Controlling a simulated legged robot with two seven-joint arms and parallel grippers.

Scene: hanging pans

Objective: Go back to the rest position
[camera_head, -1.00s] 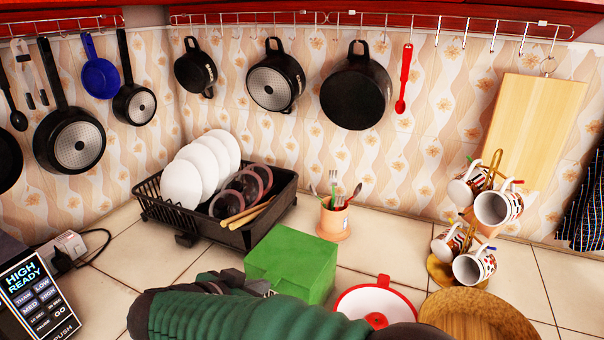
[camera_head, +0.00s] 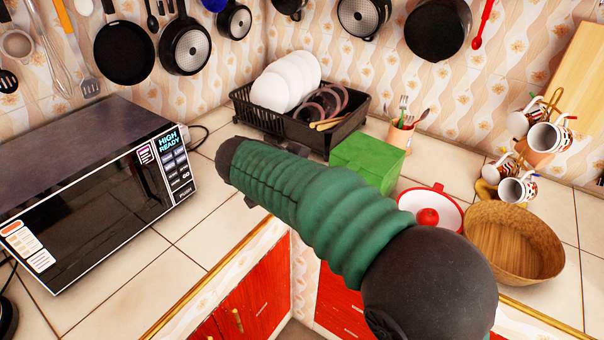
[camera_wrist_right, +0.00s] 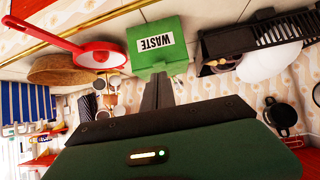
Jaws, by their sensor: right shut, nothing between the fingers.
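My right arm, in a green ribbed sleeve, reaches in from the lower right of the head view over the counter. Its gripper is mostly hidden behind the dark wrist there. In the right wrist view the right gripper (camera_wrist_right: 158,90) has its dark fingers together and empty, in front of the green waste box (camera_wrist_right: 156,45). That view is upside down. In the head view the green box (camera_head: 367,160) stands just beyond my forearm. My left gripper is in neither view.
A microwave (camera_head: 95,190) stands at left, a black dish rack (camera_head: 330,133) with plates behind. A red-rimmed white pan (camera_head: 445,205), a woven basket (camera_head: 513,242) and a mug tree with mugs (camera_head: 548,138) are at right. Several pans hang on the wall, including a black one (camera_head: 124,52).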

